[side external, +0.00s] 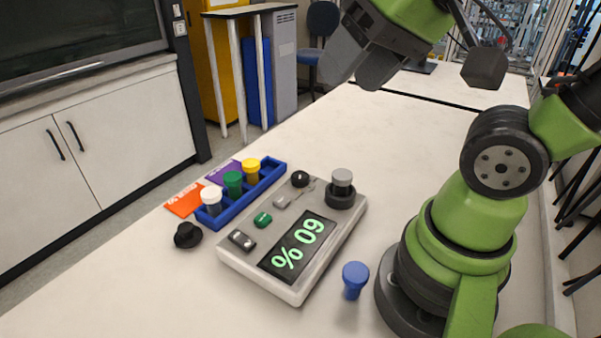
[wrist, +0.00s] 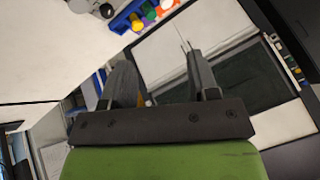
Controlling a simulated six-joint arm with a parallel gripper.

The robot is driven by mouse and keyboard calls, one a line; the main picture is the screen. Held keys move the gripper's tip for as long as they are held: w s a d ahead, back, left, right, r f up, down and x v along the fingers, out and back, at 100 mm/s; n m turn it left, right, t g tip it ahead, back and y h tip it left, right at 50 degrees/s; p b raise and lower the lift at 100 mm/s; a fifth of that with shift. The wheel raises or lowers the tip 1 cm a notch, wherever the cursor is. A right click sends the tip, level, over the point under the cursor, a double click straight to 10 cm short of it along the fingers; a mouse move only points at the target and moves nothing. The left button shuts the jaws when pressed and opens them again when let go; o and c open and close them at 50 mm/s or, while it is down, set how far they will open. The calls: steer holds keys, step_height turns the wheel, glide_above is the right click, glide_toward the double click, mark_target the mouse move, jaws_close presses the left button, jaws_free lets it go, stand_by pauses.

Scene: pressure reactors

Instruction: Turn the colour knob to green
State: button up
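The grey control box (side external: 235,259) lies on the white table, its black screen (side external: 297,247) showing green "60 %" text upside down. A small round black knob (side external: 300,179) sits at its far edge; I cannot tell its setting or whether it is the colour knob. A green button (side external: 263,220), a small grey switch (side external: 242,240) and a grey lever-like part (side external: 282,201) are also on the box. My gripper (side external: 361,62) is raised well above and behind the box, touching nothing. In the wrist view its two fingers (wrist: 164,75) are apart and empty.
A blue rack (side external: 239,202) holds white, green and yellow capped vials left of the box. A grey-capped part (side external: 341,187) stands in a dark holder on the box. A blue-capped vial (side external: 355,278) stands near my base. A black hat-shaped piece (side external: 187,235) lies left.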

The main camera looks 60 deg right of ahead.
steer(key=shift+o, duration=0.6)
steer(key=w+d+f+m+g+h, duration=0.1)
steer(key=w+d+f+g, duration=0.2)
steer(key=w, duration=0.6)
steer(key=shift+d+f, duration=0.85)
steer(key=shift+f, duration=0.1)
steer(key=m+g, duration=0.1)
steer(key=g, duration=0.3)
glide_toward(300, 174)
steer(key=shift+h, duration=0.3)
steer(key=f, duration=0.9)
steer(key=shift+s+a+f, duration=0.15)
steer(key=shift+a+f, duration=0.1)
steer(key=shift+f, duration=0.1)
steer(key=c, duration=0.9)
